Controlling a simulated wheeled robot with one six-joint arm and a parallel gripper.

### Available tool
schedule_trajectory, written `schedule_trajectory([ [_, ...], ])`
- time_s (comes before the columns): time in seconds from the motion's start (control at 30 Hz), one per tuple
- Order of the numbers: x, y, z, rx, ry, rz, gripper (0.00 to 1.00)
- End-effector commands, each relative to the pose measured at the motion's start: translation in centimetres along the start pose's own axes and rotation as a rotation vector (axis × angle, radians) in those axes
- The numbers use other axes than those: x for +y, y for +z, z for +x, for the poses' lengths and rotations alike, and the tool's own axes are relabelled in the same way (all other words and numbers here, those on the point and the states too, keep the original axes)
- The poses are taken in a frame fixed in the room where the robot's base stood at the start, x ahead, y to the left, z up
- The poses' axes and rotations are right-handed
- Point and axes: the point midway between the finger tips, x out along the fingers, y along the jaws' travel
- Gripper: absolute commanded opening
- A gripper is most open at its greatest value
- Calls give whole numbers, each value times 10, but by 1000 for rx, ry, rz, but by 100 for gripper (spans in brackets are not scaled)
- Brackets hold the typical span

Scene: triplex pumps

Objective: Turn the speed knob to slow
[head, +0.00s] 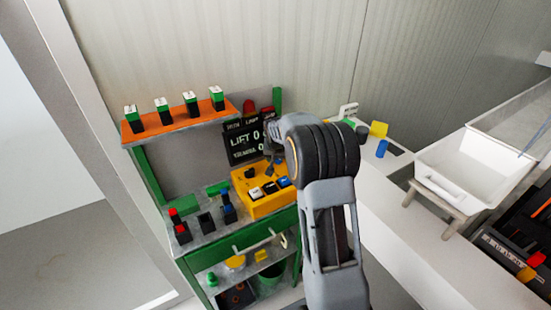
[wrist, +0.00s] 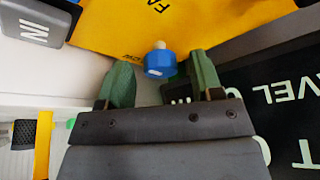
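A blue knob (wrist: 158,65) with a pale tip, seemingly the speed knob, shows in the wrist view against the yellow control box (wrist: 100,28). Upside-down lettering beginning "FA" is printed on the box near it. My gripper (wrist: 159,60) is open, with one green finger on each side of the knob; a gap shows at the left finger, and contact on the right is unclear. In the head view the yellow control box (head: 265,205) stands on the green bench, and my arm hides part of it and most of the gripper.
A dark display (head: 243,141) stands behind the box; it also fills the right of the wrist view (wrist: 265,98). An orange shelf (head: 180,120) with several green-and-black items is above left. A white tray (head: 470,160) stands right.

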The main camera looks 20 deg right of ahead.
Motion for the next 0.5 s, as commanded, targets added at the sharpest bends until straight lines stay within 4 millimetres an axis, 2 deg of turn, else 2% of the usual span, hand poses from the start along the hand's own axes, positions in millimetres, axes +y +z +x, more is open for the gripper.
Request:
schedule_trajectory([
  [0.07, 0, 0, 0, 0, 0, 0, 52],
  [0.5, 0, 0, 0, -1, 0, 0, 11],
])
